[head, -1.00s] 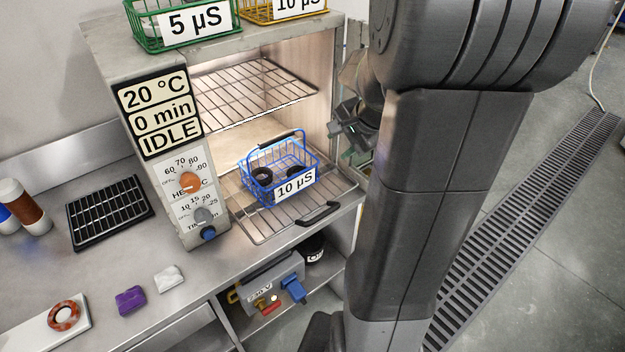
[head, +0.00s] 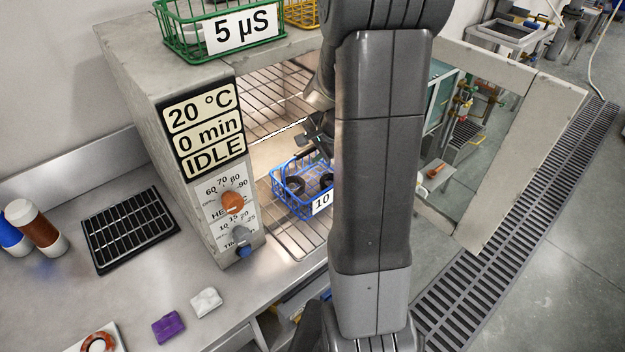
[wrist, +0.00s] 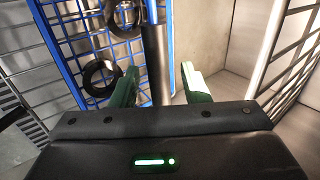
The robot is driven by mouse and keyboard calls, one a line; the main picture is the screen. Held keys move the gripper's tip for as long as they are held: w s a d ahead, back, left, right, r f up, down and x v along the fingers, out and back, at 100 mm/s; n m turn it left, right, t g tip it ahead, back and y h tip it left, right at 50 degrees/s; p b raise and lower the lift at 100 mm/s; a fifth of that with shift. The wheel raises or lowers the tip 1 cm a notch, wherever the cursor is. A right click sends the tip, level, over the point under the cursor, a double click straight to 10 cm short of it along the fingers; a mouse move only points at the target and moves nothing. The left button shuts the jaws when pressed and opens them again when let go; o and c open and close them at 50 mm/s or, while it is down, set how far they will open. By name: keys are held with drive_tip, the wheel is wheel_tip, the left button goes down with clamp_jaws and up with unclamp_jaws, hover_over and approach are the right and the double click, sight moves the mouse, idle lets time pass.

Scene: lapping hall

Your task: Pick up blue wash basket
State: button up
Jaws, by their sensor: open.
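The blue wash basket (head: 281,188) stands on the lower rack inside the open oven, with dark rings in it and a white label showing "10". My arm hides its right part in the head view. My gripper (head: 318,133) is over the basket, partly hidden there. In the wrist view, my gripper (wrist: 160,80) is open, with green fingers on either side of the basket's dark handle bar (wrist: 156,50). The basket's blue wires (wrist: 60,62) and two dark rings lie beside the left finger. I cannot tell whether the fingers touch the handle.
The oven (head: 150,90) reads 20 °C, 0 min, IDLE. Its door (head: 520,150) stands open on the right. An upper rack (head: 270,100) is above the basket. A green basket (head: 180,40) and a yellow basket (head: 303,12) stand on top. A black tray (head: 130,228) lies on the bench.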

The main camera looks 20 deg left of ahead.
clamp_jaws()
drive_tip(key=shift+r, duration=0.15)
idle(0.4)
